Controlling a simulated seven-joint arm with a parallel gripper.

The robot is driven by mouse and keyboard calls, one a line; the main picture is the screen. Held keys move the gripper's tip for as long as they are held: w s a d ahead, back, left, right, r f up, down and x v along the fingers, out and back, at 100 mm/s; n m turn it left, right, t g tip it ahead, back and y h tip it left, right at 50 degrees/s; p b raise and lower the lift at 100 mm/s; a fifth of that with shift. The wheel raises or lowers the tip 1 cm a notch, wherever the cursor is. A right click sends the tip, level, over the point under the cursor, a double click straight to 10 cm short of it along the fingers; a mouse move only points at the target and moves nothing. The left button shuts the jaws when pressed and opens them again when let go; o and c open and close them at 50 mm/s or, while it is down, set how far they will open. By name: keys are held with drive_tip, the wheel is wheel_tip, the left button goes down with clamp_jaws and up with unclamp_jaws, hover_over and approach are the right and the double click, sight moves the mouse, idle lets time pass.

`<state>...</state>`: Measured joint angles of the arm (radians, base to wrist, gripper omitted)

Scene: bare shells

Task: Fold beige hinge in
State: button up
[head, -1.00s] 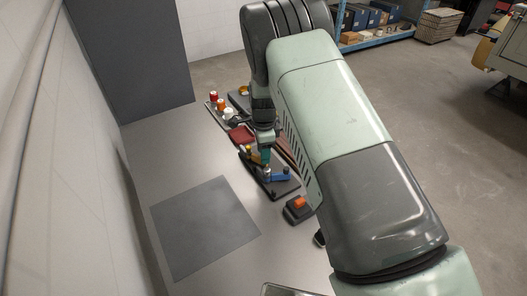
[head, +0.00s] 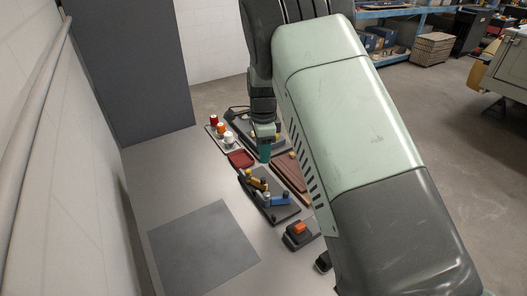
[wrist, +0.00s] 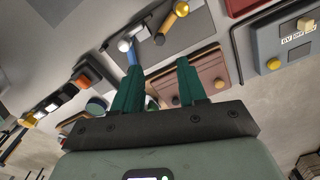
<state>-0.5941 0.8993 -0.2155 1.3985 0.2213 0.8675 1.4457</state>
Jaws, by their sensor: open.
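A dark base plate (head: 284,213) carries a mustard-yellow arm (head: 257,183) and a blue arm (head: 280,196), with a silver-capped post by the blue one. The yellow arm is the closest match to the beige hinge; I cannot tell its exact fold angle. In the wrist view the yellow arm (wrist: 172,22) and blue arm (wrist: 133,52) show at the top, beyond the fingertips. My gripper (wrist: 156,66) is open and empty, its teal fingers apart. In the head view my gripper (head: 265,152) hangs on the far side of the plate, apart from the yellow arm.
A brown wooden board (head: 289,172) lies right of the plate and a red tray (head: 240,159) behind it. A rail with red, orange and white knobs (head: 221,133) is farther back. An orange-button box (head: 300,230) stands in front. A grey mat (head: 203,247) leaves free room.

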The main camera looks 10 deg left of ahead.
drive_tip(key=shift+w+d+f+n, duration=0.2)
drive_tip(key=shift+f+n, duration=0.1)
drive_tip(key=shift+n, duration=0.4)
drive_tip(key=c, duration=0.5)
drive_tip(key=n, duration=0.2)
drive_tip(key=w+d+f+n+g+y, duration=0.1)
drive_tip(key=n, duration=0.1)
drive_tip(key=f+n, duration=0.1)
drive_tip(key=n, duration=0.1)
drive_tip(key=shift+w+d, duration=0.3)
drive_tip(key=shift+w, duration=0.05)
clamp_jaws()
drive_tip(key=w+d+n+g+y, duration=0.2)
drive_tip(key=w+d+n+y, duration=0.5)
drive_tip(key=n, duration=1.2)
drive_tip(key=h, duration=0.1)
hover_over(273, 186)
drive_tip(key=w+d, duration=0.2)
drive_tip(key=w, duration=0.1)
drive_tip(key=f, duration=0.8)
drive_tip(key=shift+w+a, duration=0.2)
drive_tip(key=shift+s+a+r, duration=0.1)
drive_tip(key=shift+s+a, duration=0.15)
drive_tip(key=shift+s, duration=0.25)
drive_tip(key=shift+s+a, duration=0.2)
drive_tip(key=shift+s, duration=0.25)
drive_tip(key=shift+s+a, duration=0.45)
drive_tip(key=shift+s, duration=0.3)
